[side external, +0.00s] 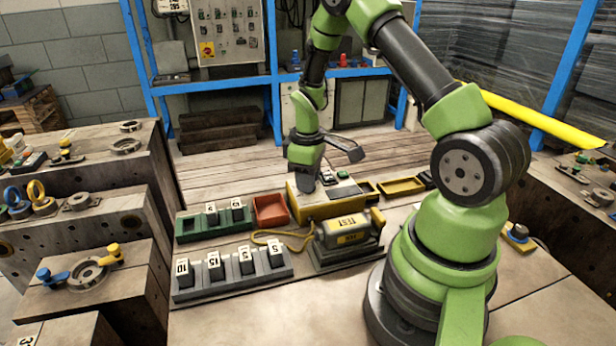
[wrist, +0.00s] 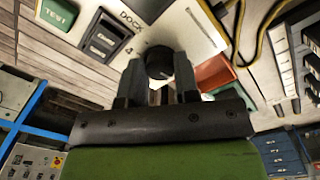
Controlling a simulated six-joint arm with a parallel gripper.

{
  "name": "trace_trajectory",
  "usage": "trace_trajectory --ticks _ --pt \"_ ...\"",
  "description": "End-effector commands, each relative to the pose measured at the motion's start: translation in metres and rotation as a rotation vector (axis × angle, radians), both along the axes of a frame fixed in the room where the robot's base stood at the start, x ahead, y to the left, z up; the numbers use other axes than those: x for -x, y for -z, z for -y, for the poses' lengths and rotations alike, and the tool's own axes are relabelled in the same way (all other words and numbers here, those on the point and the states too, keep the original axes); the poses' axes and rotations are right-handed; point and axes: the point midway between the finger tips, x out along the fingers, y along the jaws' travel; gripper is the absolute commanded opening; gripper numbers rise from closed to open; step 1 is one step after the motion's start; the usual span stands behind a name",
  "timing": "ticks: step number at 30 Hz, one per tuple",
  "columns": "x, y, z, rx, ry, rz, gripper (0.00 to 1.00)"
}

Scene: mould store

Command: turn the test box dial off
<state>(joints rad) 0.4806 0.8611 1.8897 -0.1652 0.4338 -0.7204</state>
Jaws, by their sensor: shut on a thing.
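The test box (side external: 325,211) is yellow with a pale top panel and stands in the middle of the bench in the side view. In the wrist view its pale panel (wrist: 193,35) carries the word DOCK, a green TEST button (wrist: 57,13) and a dark slotted socket. A round black dial (wrist: 160,64) sits on this panel between my two fingers. My gripper (side external: 307,188) points down at the box top, and in the wrist view my gripper (wrist: 158,75) is shut on the dial. The fingers hide the dial's sides, and I cannot read its setting.
A red bin (side external: 271,210) and a green rack (side external: 213,222) stand left of the box. A grey tester (side external: 346,240) labelled TEST with a yellow cable is in front. A grey numbered rack (side external: 232,275) is at front left. A yellow tray (side external: 401,187) lies right. Bare bench shows at front left.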

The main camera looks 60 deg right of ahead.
Motion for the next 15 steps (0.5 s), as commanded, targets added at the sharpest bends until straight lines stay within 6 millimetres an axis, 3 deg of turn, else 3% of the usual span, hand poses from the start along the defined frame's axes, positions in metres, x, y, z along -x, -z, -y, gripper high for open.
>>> trace_trajectory --ticks 13,14,15 --pt "0.0008 -0.0003 -0.0003 -0.002 -0.009 -0.003 0.06" --pt "0.0008 -0.0003 -0.0003 -0.002 -0.009 -0.003 0.36" --pt "0.0006 -0.0002 -0.0002 -0.001 -0.009 -0.002 0.45"
